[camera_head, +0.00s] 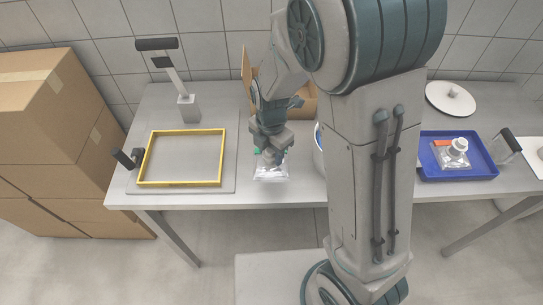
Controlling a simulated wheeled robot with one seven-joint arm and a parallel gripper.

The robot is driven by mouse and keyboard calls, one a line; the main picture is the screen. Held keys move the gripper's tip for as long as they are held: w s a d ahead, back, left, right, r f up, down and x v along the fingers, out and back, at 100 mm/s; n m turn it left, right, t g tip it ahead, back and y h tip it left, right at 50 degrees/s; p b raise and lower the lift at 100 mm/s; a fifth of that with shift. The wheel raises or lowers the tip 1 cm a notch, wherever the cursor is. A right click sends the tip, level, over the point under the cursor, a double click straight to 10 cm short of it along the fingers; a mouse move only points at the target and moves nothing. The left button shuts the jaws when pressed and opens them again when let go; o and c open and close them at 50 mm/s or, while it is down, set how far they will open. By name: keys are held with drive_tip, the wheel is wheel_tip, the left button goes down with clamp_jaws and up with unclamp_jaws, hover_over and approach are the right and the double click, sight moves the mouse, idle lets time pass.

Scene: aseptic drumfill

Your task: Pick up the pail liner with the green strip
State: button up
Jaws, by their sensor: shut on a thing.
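My gripper (268,158) is above the front edge of the grey table, left of the middle of the picture, pointing down. It is shut on a shiny silvery-clear liner pouch (271,173) that hangs or lies just below the fingers. A bit of green shows at the fingers, but I cannot tell whether it is the liner's strip or part of the gripper. Whether the pouch touches the table is unclear. Another clear pouch (449,160) with an orange strip and a white cap lies in the blue tray (479,172) on the right.
An open cardboard box (309,101) stands behind my gripper. A white and blue round container is mostly hidden by my arm. A yellow frame (180,184) on a grey plate with a lever press (188,108) stands left. A white lid (450,98) lies back right. Cartons (40,110) stack far left.

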wheel_tip(320, 180, up, 9)
drive_tip(key=shift+r+b, duration=0.1)
drive_tip(key=shift+b, duration=0.2)
drive_tip(key=d+r+p, duration=0.4)
drive_tip(key=d+r, duration=0.4)
drive_tip(key=d, duration=0.2)
drive_tip(key=d+f+b, duration=0.1)
drive_tip(key=d+b, duration=0.1)
drive_tip(key=d, duration=0.8)
drive_tip(key=shift+w+d+f, duration=0.15)
drive_tip(key=shift+w+f, duration=0.1)
drive_tip(key=shift+f, duration=0.05)
drive_tip(key=shift+f+b, duration=0.15)
drive_tip(key=shift+b, duration=0.2)
drive_tip(key=shift+f+b, duration=4.15)
drive_tip(key=shift+f, duration=0.8)
drive_tip(key=shift+f+b, duration=1.55)
drive_tip(key=shift+f, duration=0.3)
